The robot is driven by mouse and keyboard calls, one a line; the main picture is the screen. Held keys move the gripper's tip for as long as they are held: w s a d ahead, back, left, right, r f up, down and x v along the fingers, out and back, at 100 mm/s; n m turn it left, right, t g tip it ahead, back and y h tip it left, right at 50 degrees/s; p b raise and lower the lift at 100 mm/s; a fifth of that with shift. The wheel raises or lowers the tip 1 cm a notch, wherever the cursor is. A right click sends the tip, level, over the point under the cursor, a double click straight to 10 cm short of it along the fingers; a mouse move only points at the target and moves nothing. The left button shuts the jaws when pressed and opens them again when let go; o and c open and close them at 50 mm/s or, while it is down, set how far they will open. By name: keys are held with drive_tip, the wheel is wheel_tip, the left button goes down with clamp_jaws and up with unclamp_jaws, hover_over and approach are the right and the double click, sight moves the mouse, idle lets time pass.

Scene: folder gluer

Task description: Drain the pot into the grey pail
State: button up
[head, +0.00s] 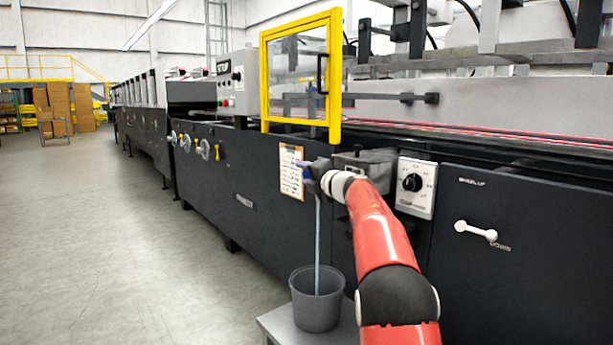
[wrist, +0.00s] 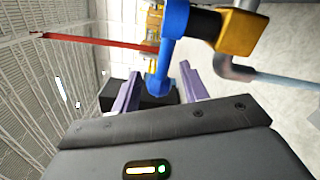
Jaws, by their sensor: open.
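The grey pail (head: 318,313) stands upright on a low grey stand. A pale blue stream (head: 317,245) runs straight down into it from beside my gripper (head: 307,171). In the wrist view a brass valve (wrist: 241,31) has a blue lever (wrist: 172,45) and a bent grey spout (wrist: 233,69), with the pale blue stream (wrist: 288,82) leaving the spout. My gripper (wrist: 160,88) is open, its two purple fingers apart on either side of the lever's end. I cannot tell whether they touch it. A dark grey box (head: 377,160), seemingly the pot, is partly hidden behind my arm.
The low stand (head: 275,325) is beside the dark machine side. A dial panel (head: 416,187) and a white handle (head: 476,231) are to the right. A notice (head: 291,172) hangs left of my gripper, below a yellow-framed guard (head: 265,85). The floor (head: 130,250) at left is clear.

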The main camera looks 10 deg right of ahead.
drive_tip(key=shift+s, duration=0.1)
drive_tip(key=b+v, duration=0.1)
drive_tip(key=v, duration=0.6)
drive_tip(key=shift+s+d+b, duration=0.15)
drive_tip(key=shift+s+b, duration=0.15)
